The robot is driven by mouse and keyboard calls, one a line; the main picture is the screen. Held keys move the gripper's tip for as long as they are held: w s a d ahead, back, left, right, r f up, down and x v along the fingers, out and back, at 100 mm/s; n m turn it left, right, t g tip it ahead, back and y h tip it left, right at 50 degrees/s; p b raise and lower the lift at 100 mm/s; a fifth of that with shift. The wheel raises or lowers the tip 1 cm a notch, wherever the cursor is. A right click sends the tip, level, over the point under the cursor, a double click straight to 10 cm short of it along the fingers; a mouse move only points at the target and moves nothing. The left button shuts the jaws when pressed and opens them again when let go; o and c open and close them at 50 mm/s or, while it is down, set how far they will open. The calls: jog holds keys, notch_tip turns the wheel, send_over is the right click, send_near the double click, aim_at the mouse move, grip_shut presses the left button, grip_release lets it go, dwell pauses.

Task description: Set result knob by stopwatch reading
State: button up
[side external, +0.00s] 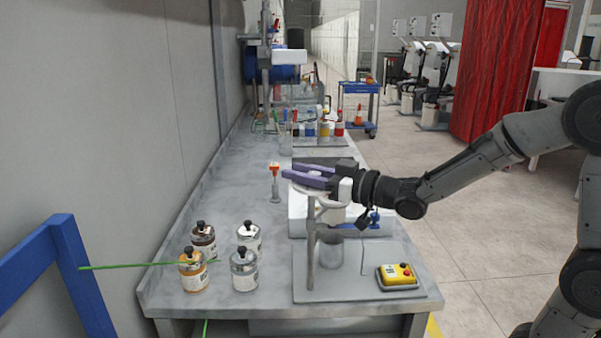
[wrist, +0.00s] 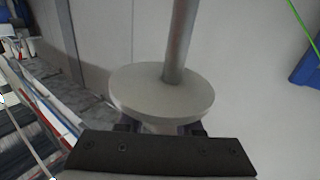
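My gripper (side external: 308,177) is above the front half of the bench, its two long purple fingers pointing left with a gap between them. A pale round disc (side external: 318,200) on an upright post (side external: 311,250) is just below the fingers; touching or apart is unclear. In the wrist view, a grey disc (wrist: 165,95) with a rod hides the fingertips, so I cannot tell if anything is gripped. I cannot make out a stopwatch or a result knob in either view.
Several capped bottles (side external: 244,270) stand at the front left of the bench (side external: 190,215). An orange-topped item (side external: 274,180) stands left of the fingers. A glass vessel (side external: 331,252) is beside the post. Coloured bottles (side external: 325,130) crowd the back. The bench's left middle is clear.

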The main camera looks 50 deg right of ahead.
grip_shut()
jog(key=shift+h, duration=0.3)
jog(key=shift+r+m+h, duration=0.1)
jog(key=shift+m+h, duration=0.2)
jog(key=shift+d+m+h, duration=0.15)
jog(key=shift+m+h, duration=0.15)
jog(key=shift+h, duration=0.2)
jog(key=o, duration=0.9)
grip_release()
jog(key=shift+c, duration=0.2)
